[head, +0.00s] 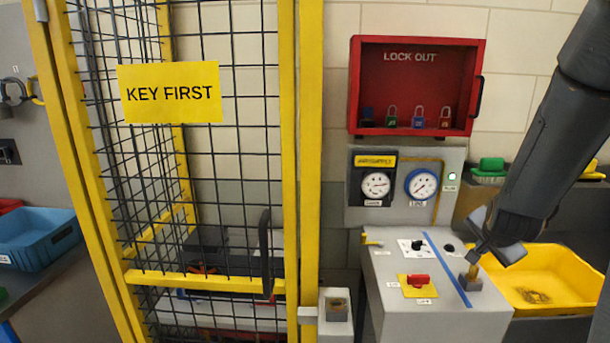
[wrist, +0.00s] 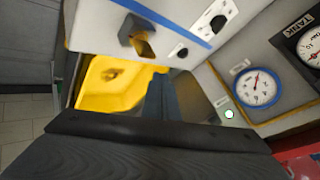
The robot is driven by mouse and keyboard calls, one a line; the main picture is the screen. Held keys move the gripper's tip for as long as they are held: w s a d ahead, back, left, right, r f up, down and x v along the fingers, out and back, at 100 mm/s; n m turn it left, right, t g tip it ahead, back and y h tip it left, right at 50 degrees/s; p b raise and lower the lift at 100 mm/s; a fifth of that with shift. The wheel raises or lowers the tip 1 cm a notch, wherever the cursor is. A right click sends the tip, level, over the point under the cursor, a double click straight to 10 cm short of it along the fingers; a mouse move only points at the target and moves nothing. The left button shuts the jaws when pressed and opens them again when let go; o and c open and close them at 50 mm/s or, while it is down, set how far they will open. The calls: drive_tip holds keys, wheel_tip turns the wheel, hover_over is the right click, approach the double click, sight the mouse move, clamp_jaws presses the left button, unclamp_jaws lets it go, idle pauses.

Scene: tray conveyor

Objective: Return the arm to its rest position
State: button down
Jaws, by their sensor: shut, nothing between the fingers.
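My arm (head: 555,135) reaches down from the upper right of the head view. My gripper (head: 481,248) is at its lower end, above the right part of the grey control console (head: 390,292). It is shut and empty. Its fingers also show in the wrist view (wrist: 158,90), in front of the yellow bin. A small grey block with a brass-coloured part (head: 471,280) stands on the console just below the gripper; it also shows in the wrist view (wrist: 134,32), apart from the fingers.
A yellow bin (head: 570,262) stands right of the console. A panel with two gauges (head: 448,208) and a red lockout box (head: 365,92) with several padlocks are on the wall behind. A yellow-framed mesh gate (head: 311,150) with a "KEY FIRST" sign (head: 170,92) stands left.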

drive_tip(key=s+a+f+n+g+y, duration=0.1)
drive_tip(key=s+a+n+g+y, duration=0.15)
drive_tip(key=s+a+n, duration=0.8)
drive_tip(key=s+a+n+g+y, duration=0.25)
drive_tip(key=s+a, duration=0.45)
drive_tip(key=a, duration=0.8)
wheel_tip(320, 180, down, 8)
drive_tip(key=s+n+g+h+b, duration=0.1)
drive_tip(key=b, duration=0.5)
drive_tip(key=shift+s+a+r+g, duration=0.15)
drive_tip(key=shift+s+a+g, duration=0.05)
drive_tip(key=shift+s+g, duration=0.1)
